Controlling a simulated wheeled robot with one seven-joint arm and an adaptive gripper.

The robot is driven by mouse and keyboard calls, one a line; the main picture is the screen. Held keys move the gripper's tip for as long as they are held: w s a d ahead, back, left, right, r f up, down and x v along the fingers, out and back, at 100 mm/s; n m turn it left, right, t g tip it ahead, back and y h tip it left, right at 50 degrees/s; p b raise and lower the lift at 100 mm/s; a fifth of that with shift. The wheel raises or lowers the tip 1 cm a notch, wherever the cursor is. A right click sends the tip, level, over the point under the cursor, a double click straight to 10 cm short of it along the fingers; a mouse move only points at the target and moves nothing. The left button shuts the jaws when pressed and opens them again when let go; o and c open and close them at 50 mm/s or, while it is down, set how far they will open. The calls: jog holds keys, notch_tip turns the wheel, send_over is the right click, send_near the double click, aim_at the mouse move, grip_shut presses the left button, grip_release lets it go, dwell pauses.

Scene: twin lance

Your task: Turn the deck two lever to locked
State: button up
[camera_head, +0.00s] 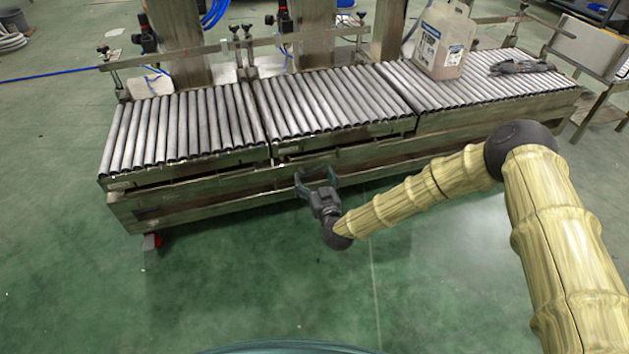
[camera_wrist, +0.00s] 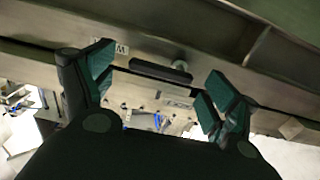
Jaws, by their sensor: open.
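In the head view my gripper (camera_head: 316,180) is in front of the side rail below the middle roller deck (camera_head: 325,103). Its two fingers are apart, with nothing held between them. In the wrist view my gripper (camera_wrist: 160,88) shows open, with teal finger pads. A dark horizontal bar with a rounded end (camera_wrist: 158,72) shows on the metal rail beyond and between the fingers; it looks like a lever, apart from the pads. I cannot tell its setting. In the head view I cannot make out the lever.
A left roller deck (camera_head: 180,130) and a right roller deck (camera_head: 480,85) flank the middle one. A jug (camera_head: 440,42) and a dark tool (camera_head: 522,66) rest on the right deck. A metal rail (camera_head: 230,190) runs along the front.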

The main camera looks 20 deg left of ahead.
jog(key=c, duration=1)
jog(key=shift+c, duration=0.2)
jog(key=shift+w, duration=0.1)
jog(key=m+p, duration=0.1)
jog(key=m, duration=0.2)
jog(key=f+m+p, duration=0.1)
jog(key=m, duration=0.2)
jog(key=f+m+p, duration=0.1)
jog(key=m, duration=0.2)
jog(key=shift+a, duration=0.2)
jog(key=shift+s+a+f+m+b, duration=0.1)
jog(key=shift+s+a+f+m, duration=0.1)
jog(key=shift+m, duration=1.3)
jog(key=shift+s+a+f+m+b, duration=0.15)
jog(key=shift+a+m, duration=0.1)
jog(key=shift+m, duration=1.25)
jog(key=shift+s+a+f+m+b, duration=0.1)
jog(key=shift+s+a+m, duration=0.1)
jog(key=shift+m, duration=1.3)
